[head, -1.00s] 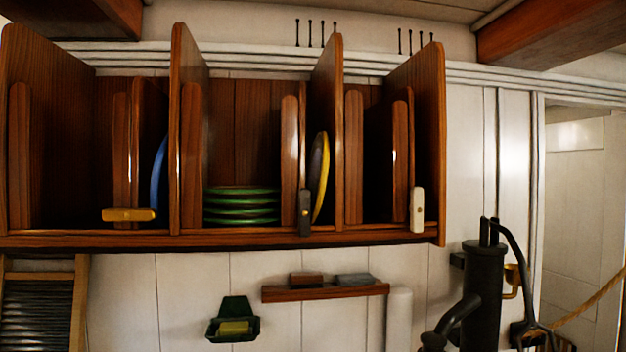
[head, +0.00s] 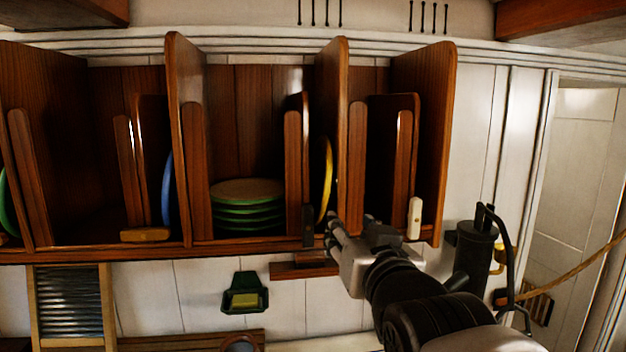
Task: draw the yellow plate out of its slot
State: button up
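The yellow plate (head: 326,180) stands on edge in a narrow slot of the wooden rack, seen nearly edge-on. It sits between a wooden slat on its left and a tall divider (head: 343,130) on its right. A dark catch (head: 308,224) is on the rack's front rail just left of the plate's foot. My gripper (head: 351,220) is in front of the rail, just below and right of the plate. Its fingers look apart with nothing between them. It does not appear to touch the plate, though the depth gap is hard to judge.
A stack of green plates (head: 247,209) lies in the middle bay. A blue plate (head: 167,188) stands to its left. A black pump (head: 472,255) stands right of my arm.

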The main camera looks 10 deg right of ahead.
aim_at(320, 180)
jog(key=r, duration=0.2)
jog(key=shift+w+r+t, duration=0.3)
jog(key=shift+w, duration=0.1)
jog(key=shift+c, duration=1.3)
jog(key=shift+w, duration=0.3)
jog(key=shift+c, duration=0.7)
jog(key=w+p, duration=0.4)
jog(key=w, duration=1.2)
jog(key=shift+w, duration=0.25)
jog(key=shift+c, duration=1)
jog(key=shift+f, duration=0.1)
grip_shut()
jog(key=shift+s, duration=0.1)
